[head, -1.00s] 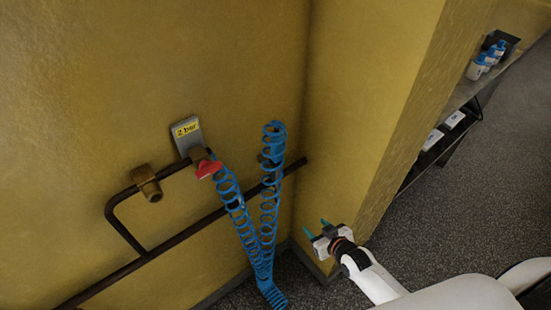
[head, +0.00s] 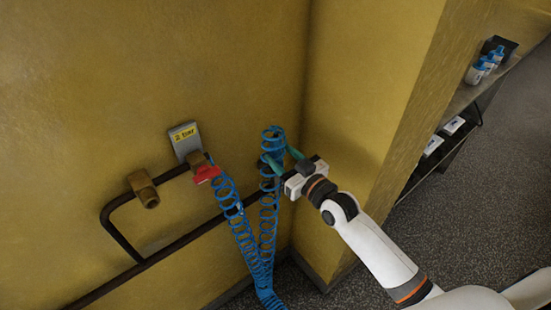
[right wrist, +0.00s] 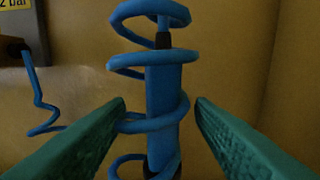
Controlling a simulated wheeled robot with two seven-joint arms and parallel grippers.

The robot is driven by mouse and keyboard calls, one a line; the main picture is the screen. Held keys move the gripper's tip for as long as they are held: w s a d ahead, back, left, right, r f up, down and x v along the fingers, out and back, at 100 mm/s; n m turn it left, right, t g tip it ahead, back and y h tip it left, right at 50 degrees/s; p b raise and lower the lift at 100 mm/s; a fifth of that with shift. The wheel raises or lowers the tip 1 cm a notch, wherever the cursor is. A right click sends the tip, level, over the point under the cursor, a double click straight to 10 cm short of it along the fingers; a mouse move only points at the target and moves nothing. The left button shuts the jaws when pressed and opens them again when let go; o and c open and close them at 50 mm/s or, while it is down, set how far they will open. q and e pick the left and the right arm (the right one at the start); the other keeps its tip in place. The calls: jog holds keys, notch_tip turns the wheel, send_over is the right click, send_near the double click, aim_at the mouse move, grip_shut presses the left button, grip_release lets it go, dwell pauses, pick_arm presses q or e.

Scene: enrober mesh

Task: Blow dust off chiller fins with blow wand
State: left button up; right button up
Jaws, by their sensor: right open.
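The blow wand (right wrist: 159,85) is an upright blue body with a black upper end in the right wrist view, with loops of blue coiled hose (right wrist: 150,10) around it. In the head view the coiled hose (head: 247,240) hangs in a V from the red-handled valve, its right leg rising to the wand. My right gripper (head: 283,158) is open at the upper part of that right leg. In the right wrist view its green fingers stand on either side of the wand, apart from it. The chiller fins and my left gripper are not in view.
A dark pipe (head: 170,253) runs along the yellow wall behind the hose. A brass fitting (head: 143,189), a red valve handle (head: 206,174) and a "2 bar" plate (head: 185,139) are at the left. A wall corner (head: 360,130) juts out at right, with a shelf (head: 462,96) of bottles beyond.

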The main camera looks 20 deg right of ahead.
aim_at(271, 144)
jog(key=x, duration=0.2)
jog(key=p+x, duration=0.1)
jog(key=x, duration=0.1)
jog(key=shift+w+r, duration=0.25)
jog(key=shift+w, duration=0.05)
jog(key=shift+w+a+f, duration=0.1)
jog(key=shift+w, duration=0.15)
jog(key=shift+s, duration=0.1)
jog(key=shift+c, duration=0.3)
grip_shut()
